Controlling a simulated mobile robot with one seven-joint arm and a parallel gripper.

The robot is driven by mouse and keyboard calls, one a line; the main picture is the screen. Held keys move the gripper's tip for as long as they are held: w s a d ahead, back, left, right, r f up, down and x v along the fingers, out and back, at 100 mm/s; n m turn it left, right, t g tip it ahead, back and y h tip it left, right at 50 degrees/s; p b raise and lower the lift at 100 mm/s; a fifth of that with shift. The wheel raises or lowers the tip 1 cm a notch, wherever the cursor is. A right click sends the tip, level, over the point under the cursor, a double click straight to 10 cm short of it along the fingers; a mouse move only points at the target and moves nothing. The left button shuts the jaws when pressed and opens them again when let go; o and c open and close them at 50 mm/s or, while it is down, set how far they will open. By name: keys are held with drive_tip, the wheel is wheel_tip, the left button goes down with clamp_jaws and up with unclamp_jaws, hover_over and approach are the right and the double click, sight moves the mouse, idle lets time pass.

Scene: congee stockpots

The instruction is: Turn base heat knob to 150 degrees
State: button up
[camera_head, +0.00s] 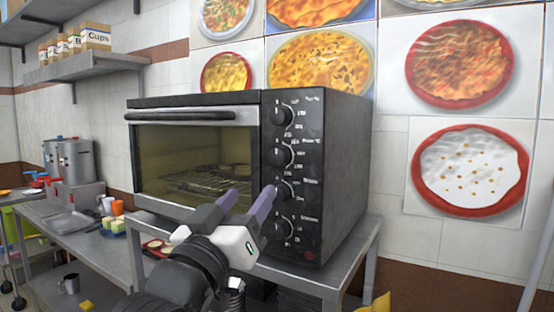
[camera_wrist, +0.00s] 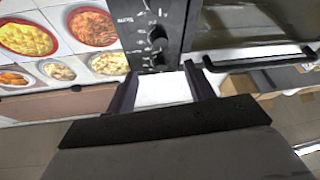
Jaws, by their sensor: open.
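The oven (camera_head: 335,180) stands on a metal table, its door shut. Several round black knobs run down its right-hand panel: top knob (camera_head: 281,117), second knob (camera_head: 281,155), third knob (camera_head: 283,190), bottom knob (camera_head: 283,228). Their labels are too small to tell which one is base heat.
A metal table (camera_head: 345,265) bears the oven. At left, a lower counter (camera_head: 75,255) holds cups and small items, with metal pots (camera_head: 70,160) behind. A shelf with boxes (camera_head: 95,36) hangs above. Pizza pictures cover the wall.

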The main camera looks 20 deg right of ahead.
sight(277, 157)
drive_tip(key=p+x, duration=0.3)
drive_tip(key=x, duration=0.8)
drive_tip(key=shift+w+d+r+p, duration=0.1)
drive_tip(key=shift+w+d+p, duration=0.15)
drive_tip(key=shift+p, duration=0.1)
drive_tip(key=c, duration=1)
